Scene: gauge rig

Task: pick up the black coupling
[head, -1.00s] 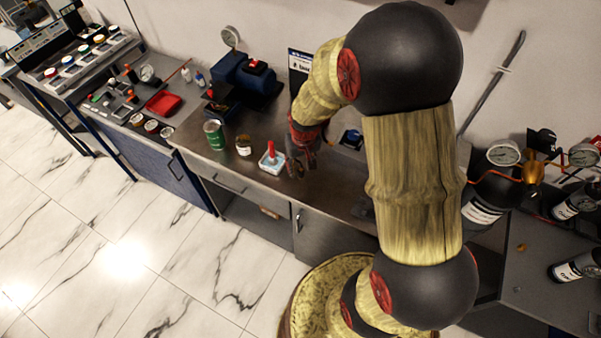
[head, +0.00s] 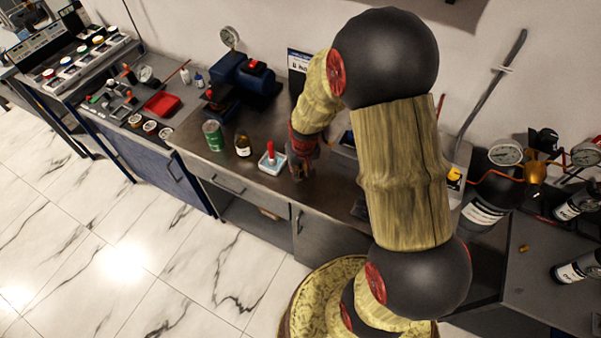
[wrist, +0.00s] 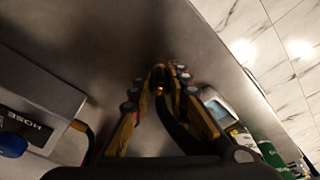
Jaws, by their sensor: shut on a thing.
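My gripper (head: 298,176) is over the steel bench, just right of a small pale tray, and points downward. In the wrist view, its fingertips (wrist: 159,78) close together on a small dark piece with a brassy tip, which I take to be the black coupling (wrist: 158,88). The fingers cover most of it. In the head view the coupling cannot be made out, as the gripper hides it. I cannot tell whether it still touches the bench.
The pale tray (head: 264,168) with a red-handled item, a brown bottle (head: 242,148) and a green can (head: 213,136) stand left of my gripper. A box labelled HOSE (wrist: 40,95) is at left in the wrist view. The bench's front edge is close.

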